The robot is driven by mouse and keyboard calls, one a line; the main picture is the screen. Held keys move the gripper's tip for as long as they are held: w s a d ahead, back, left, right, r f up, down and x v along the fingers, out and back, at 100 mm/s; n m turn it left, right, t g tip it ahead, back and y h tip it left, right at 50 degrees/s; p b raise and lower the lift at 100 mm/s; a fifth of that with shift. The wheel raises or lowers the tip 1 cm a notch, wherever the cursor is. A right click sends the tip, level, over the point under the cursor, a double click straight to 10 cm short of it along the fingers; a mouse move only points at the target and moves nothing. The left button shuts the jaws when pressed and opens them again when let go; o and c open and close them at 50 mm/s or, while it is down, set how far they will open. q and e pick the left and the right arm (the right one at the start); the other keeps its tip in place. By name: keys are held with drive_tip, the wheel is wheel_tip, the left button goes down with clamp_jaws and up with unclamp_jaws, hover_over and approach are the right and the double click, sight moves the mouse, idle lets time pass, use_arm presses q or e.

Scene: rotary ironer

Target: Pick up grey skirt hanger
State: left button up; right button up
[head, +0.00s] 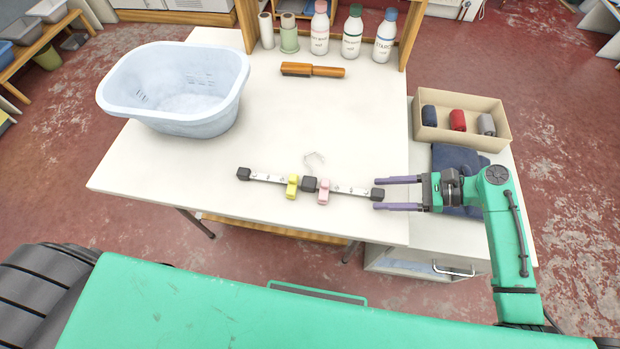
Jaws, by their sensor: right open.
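The grey skirt hanger (345,189) lies flat on the white table. It is a light grey bar with dark end blocks, a dark middle block, a yellow clip (292,186), a pink clip (323,191) and a pale hook (314,161) pointing away from me. My right gripper (378,193) is open, its two purple fingers pointing left. Its fingertips are at the hanger's right end block, one on the far side and one on the near side. I cannot tell whether they touch it. My left gripper is not in view.
A pale blue basin (172,119) stands at the table's left. A wooden brush (312,70) and several bottles (352,36) are at the back. At right, a box (428,130) holds rolled cloths, and folded dark cloth (455,157) lies under my right arm. The white table (200,185) is clear around the hanger.

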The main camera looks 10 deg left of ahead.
drive_tip(key=shift+a+f, duration=0.1)
drive_tip(key=shift+a, duration=0.15)
drive_tip(key=shift+d, duration=0.1)
clamp_jaws()
wheel_tip(320, 180, up, 10)
drive_tip(key=shift+r, duration=0.1)
wheel_tip(320, 180, down, 7)
drive_tip(key=shift+f, duration=0.2)
idle(0.3)
